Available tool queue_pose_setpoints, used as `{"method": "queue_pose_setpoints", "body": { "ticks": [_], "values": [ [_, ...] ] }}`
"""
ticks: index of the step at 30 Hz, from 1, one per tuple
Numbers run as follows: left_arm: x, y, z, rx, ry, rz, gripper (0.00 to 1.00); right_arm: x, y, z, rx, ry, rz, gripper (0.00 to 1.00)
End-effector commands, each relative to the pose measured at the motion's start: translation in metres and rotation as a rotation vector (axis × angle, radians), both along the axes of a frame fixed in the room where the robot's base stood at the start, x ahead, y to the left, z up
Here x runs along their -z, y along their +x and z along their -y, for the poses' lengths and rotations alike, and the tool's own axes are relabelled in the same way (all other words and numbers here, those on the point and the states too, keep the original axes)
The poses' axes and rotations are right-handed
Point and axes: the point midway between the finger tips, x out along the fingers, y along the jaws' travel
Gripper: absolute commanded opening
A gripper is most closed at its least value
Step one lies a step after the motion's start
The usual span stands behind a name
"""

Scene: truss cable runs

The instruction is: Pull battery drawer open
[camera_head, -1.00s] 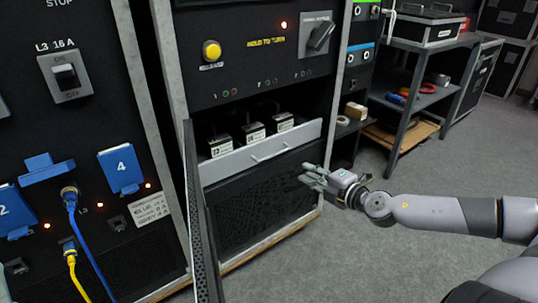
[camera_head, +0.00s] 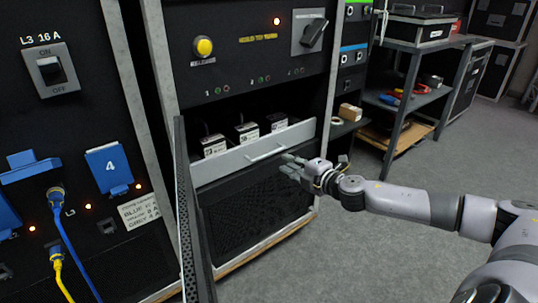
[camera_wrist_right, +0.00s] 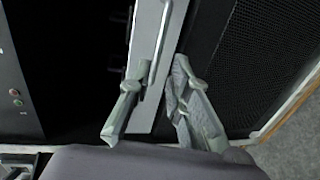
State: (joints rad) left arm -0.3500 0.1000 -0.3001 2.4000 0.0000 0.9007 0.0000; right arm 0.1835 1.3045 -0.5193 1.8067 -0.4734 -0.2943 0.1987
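The battery drawer has a light grey front (camera_head: 222,164) with a thin bar handle (camera_head: 267,154), below the dark control panel. Several black batteries with white labels (camera_head: 246,133) stand behind the front. My right gripper (camera_head: 288,168) is just right of and slightly below the handle. In the right wrist view, my right gripper (camera_wrist_right: 155,108) has its fingers spread, with the drawer front (camera_wrist_right: 148,35) and handle (camera_wrist_right: 162,45) ahead, partly between them. The handle's near end is partly hidden by the left finger; I cannot tell whether they touch. My left gripper is out of view.
An open perforated door (camera_head: 186,215) stands out left of the drawer. A mesh panel (camera_head: 250,210) lies below it. Blue and yellow cables (camera_head: 66,232) hang at the left rack. A shelf cart (camera_head: 420,95) stands at the right, with clear grey floor in front.

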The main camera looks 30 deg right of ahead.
Motion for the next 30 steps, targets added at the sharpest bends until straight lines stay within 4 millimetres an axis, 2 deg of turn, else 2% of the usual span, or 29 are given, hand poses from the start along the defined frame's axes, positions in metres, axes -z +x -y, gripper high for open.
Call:
{"method": "queue_pose_setpoints", "body": {
  "ticks": [4, 19, 24, 30],
  "values": [
    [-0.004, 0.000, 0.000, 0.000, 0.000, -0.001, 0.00, -0.001, 0.017, -0.004, -0.005, 0.001, 0.005, 0.18],
    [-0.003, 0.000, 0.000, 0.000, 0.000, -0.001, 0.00, 0.015, 0.082, -0.008, -0.003, 0.001, 0.003, 0.18],
    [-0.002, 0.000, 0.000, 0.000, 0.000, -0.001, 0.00, 0.018, 0.095, -0.009, -0.003, 0.001, 0.001, 0.18],
    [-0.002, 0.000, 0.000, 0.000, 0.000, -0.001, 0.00, 0.019, 0.099, -0.010, -0.004, 0.000, 0.001, 0.18]
  ]
}}
